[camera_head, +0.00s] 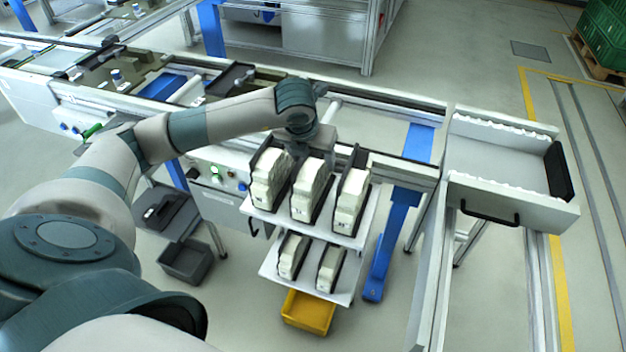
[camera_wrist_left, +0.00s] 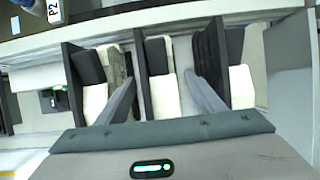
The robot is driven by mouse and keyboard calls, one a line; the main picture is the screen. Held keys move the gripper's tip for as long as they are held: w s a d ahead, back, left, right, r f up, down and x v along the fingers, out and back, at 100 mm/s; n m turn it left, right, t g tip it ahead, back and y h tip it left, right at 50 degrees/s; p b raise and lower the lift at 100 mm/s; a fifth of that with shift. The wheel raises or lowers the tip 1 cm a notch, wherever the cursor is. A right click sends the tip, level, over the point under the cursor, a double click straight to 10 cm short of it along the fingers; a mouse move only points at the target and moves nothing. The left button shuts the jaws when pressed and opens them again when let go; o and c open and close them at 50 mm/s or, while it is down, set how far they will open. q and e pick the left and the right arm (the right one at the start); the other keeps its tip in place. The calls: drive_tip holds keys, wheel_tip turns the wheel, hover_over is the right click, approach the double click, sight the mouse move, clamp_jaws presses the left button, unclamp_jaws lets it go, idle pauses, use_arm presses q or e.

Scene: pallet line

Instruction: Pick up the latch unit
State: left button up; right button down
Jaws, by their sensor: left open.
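White block-shaped units, which appear to be the latch units, stand in black-walled slots on a two-level rack. Three are on the upper shelf: a left unit (camera_head: 270,180), a middle unit (camera_head: 309,190) and a right unit (camera_head: 350,200). My left gripper (camera_head: 314,142) is over the back of the upper shelf, behind the middle unit; its fingertips are hidden there. In the left wrist view the open fingers of the gripper (camera_wrist_left: 163,98) point at the slots, with the middle unit (camera_wrist_left: 165,97) between them and nothing held. Contact cannot be told. My right gripper is not in view.
The lower shelf (camera_head: 275,268) holds two more white units, with a yellow bin (camera_head: 308,312) below. A conveyor line (camera_head: 400,100) runs behind the rack. A white tray (camera_head: 505,160) with a black handle stands at right.

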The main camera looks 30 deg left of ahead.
use_arm(q)
drive_tip(key=shift+w+f+p, duration=0.1)
drive_tip(key=shift+f+p, duration=0.4)
drive_tip(key=shift+p, duration=0.1)
drive_tip(key=p+x, duration=0.1)
drive_tip(key=x, duration=0.2)
drive_tip(key=shift+p, duration=0.35)
drive_tip(key=shift+w+f, duration=0.1)
drive_tip(key=shift+f, duration=0.4)
drive_tip(key=c, duration=1.3)
